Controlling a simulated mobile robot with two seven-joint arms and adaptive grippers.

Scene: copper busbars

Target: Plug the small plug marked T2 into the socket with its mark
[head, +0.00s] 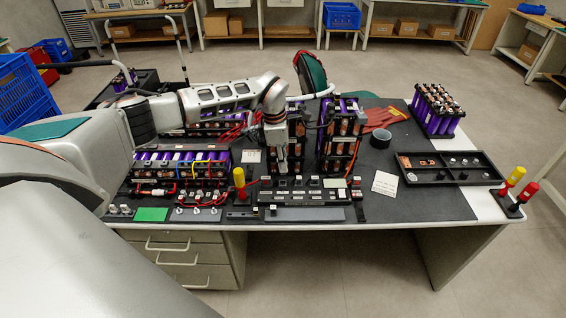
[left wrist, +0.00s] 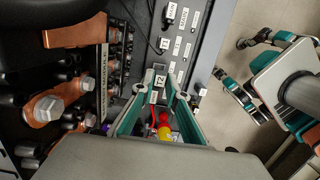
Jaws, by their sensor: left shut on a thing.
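My left gripper (head: 282,170) points down over the back edge of a black socket strip (head: 305,197) near the table's front. In the left wrist view, the left gripper (left wrist: 161,84) is shut on a small dark plug with a white tag (left wrist: 158,80) that appears to read T2. My right gripper is not in view.
Battery modules with purple cells (head: 180,160) stand left of the strip, and tall copper-and-black stacks (head: 340,135) behind it. A yellow-handled tool (head: 239,180) stands close by on the left.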

